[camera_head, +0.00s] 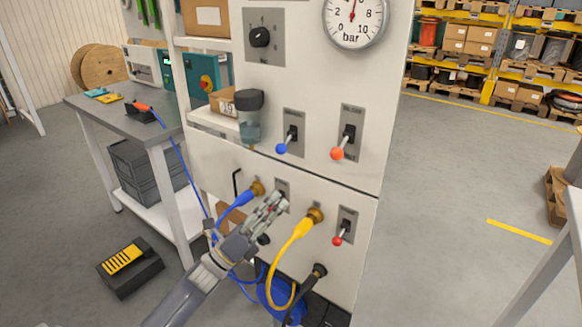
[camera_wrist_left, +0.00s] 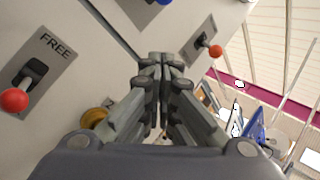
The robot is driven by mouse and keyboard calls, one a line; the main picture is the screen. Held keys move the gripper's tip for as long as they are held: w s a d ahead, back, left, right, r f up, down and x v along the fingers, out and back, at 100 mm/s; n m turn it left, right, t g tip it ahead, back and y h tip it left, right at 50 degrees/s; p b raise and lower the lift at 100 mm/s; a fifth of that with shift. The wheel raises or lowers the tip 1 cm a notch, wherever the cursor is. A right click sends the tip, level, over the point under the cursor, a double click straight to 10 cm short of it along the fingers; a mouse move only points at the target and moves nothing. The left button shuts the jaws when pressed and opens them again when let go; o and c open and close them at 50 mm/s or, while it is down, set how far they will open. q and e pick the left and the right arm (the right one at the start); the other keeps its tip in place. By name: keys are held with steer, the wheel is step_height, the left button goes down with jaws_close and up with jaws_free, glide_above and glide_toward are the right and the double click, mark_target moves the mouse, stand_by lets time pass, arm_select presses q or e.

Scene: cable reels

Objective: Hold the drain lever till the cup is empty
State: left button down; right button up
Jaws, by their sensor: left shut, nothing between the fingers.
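The cup (camera_head: 249,128) is a clear bowl under a dark cap, on the left of the white panel. It looks greyish-blue; I cannot tell how much liquid is in it. The left wrist view also shows the shut gripper (camera_wrist_left: 161,62). A blue-knobbed lever (camera_head: 283,148) and an orange-knobbed lever (camera_head: 338,153) are higher up. I cannot read which lever is the drain. My right gripper is not in view.
A red-knobbed lever (camera_head: 338,240) sits right of the gripper. A yellow hose (camera_head: 286,262) and a blue hose (camera_head: 236,202) plug into the panel beside the gripper. A pressure gauge (camera_head: 355,20) is above.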

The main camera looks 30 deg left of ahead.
mark_target(281, 149)
arm_select(q)
steer(key=p+x, duration=0.3)
steer(key=x, duration=0.7)
steer(key=shift+w+r+p, duration=0.15)
steer(key=shift+r+p, duration=0.05)
steer(key=shift+p, duration=0.15)
steer(key=a, duration=0.1)
steer(key=s+a+p, duration=0.1)
steer(key=a+r, duration=0.1)
steer(key=shift+s+a+p, duration=0.25)
steer(key=shift+s+p, duration=0.05)
steer(key=shift+s, duration=0.05)
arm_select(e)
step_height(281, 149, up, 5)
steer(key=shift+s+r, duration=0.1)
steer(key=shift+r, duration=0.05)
